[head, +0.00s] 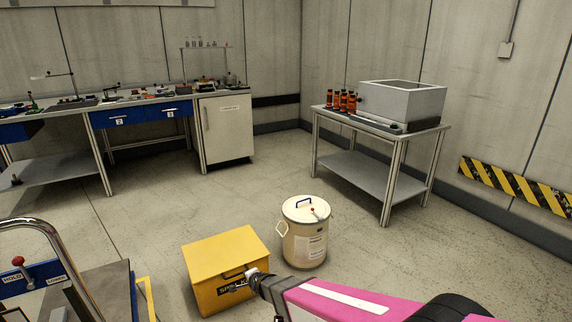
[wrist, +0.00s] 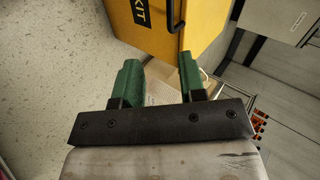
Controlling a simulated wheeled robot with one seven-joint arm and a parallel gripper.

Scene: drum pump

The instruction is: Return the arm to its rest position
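My gripper (wrist: 160,72) shows in the wrist view with its two green fingers well apart and nothing held between them. In the head view my pink arm reaches in from the lower right. Its dark end is in front of the yellow spill kit box (head: 226,262), and the fingers cannot be made out there. The cream drum (head: 306,245), with a lid and a red-tipped lever on top, stands upright on the floor to the right of the box. In the wrist view the yellow box (wrist: 170,22) is beyond the fingers, and part of the drum seems to show behind them.
A metal table (head: 372,178) with a grey tank (head: 402,103) and orange bottles (head: 341,101) stands at the right. A workbench (head: 150,99) with blue drawers and a white cabinet (head: 226,130) lines the back wall. A cart (head: 100,285) is at lower left. Mid-floor is clear.

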